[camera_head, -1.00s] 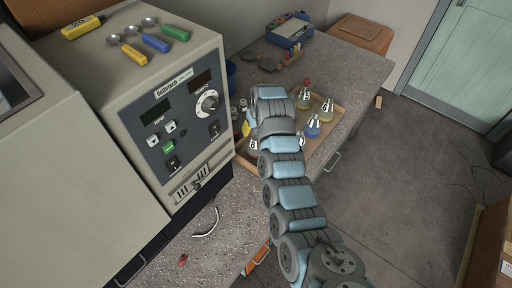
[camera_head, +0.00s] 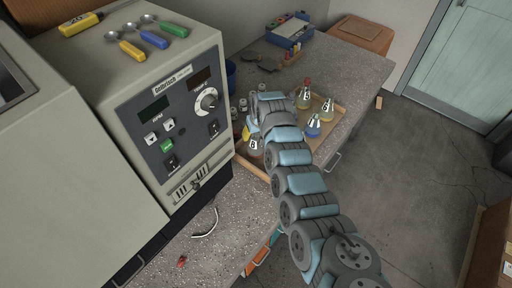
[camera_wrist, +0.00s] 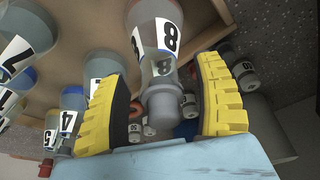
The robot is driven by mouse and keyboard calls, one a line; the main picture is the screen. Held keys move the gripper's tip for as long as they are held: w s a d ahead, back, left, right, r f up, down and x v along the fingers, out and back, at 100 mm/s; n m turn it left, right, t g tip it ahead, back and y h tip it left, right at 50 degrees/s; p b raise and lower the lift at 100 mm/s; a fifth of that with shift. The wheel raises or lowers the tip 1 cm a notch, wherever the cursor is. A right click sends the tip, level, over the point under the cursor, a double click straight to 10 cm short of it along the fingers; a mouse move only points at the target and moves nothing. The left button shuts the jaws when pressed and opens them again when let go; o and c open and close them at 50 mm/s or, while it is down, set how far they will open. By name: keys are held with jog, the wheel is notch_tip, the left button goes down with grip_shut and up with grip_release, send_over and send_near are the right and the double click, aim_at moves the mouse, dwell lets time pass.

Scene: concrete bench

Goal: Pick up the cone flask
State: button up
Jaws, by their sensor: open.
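Several numbered conical flasks stand in a wooden tray (camera_head: 338,118) on the bench. In the wrist view a clear flask labelled 8 (camera_wrist: 156,20) has its neck and grey stopper between the yellow fingers of my open gripper (camera_wrist: 160,78). Gaps show on both sides, so it is not gripped. Other flasks, including one labelled 4 (camera_wrist: 68,115), are left of the fingers. In the head view a labelled flask (camera_head: 254,149) shows at the tray's near left, beside my arm's end. My arm hides part of the tray.
A large grey machine (camera_head: 165,110) stands close left of the tray. Small dark-capped bottles (camera_wrist: 243,72) stand right of my fingers in the wrist view. A blue box (camera_head: 290,31) is at the back. Bench surface in front is mostly clear.

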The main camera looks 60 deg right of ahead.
grip_shut()
dwell(0.5)
